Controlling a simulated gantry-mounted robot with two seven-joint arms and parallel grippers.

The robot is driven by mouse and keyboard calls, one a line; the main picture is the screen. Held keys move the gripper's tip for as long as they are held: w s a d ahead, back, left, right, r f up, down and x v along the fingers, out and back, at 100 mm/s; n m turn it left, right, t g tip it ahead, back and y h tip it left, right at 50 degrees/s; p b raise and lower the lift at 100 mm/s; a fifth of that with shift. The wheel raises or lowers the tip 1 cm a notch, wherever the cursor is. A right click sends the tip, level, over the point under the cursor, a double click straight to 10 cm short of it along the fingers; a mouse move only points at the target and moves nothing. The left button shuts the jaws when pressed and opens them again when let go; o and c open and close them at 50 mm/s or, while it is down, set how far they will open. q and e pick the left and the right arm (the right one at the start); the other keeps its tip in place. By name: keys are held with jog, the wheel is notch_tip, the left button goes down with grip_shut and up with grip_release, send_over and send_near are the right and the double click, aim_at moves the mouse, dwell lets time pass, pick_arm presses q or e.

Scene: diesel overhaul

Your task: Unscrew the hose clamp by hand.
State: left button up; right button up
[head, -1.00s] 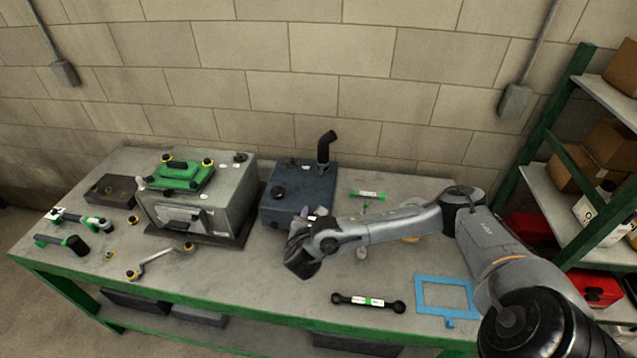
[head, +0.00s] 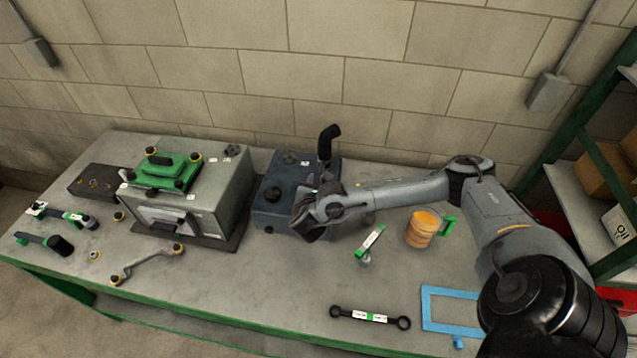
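The dark blue tank (head: 267,212) stands on the bench with a black bent hose (head: 326,145) rising from its top. My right gripper (head: 305,222) is at the tank's front right corner, pointing down and left. It hides that part of the tank. I cannot make out a hose clamp; small light and green marks show just above the gripper. The gripper's fingers look dark and are seen from behind, so I cannot tell whether they are open or hold anything. My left gripper is not in view.
A grey box with a green cover (head: 166,172) stands left of the tank. Bench front centre is clear.

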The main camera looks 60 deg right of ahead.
aim_at(322, 169)
jog(key=b+x, duration=0.4)
jog(key=x, duration=0.1)
jog(key=shift+d+f, duration=0.25)
jog(key=shift+b+x, duration=0.95)
jog(key=shift+x, duration=0.15)
jog(key=shift+r, duration=0.25)
grip_shut()
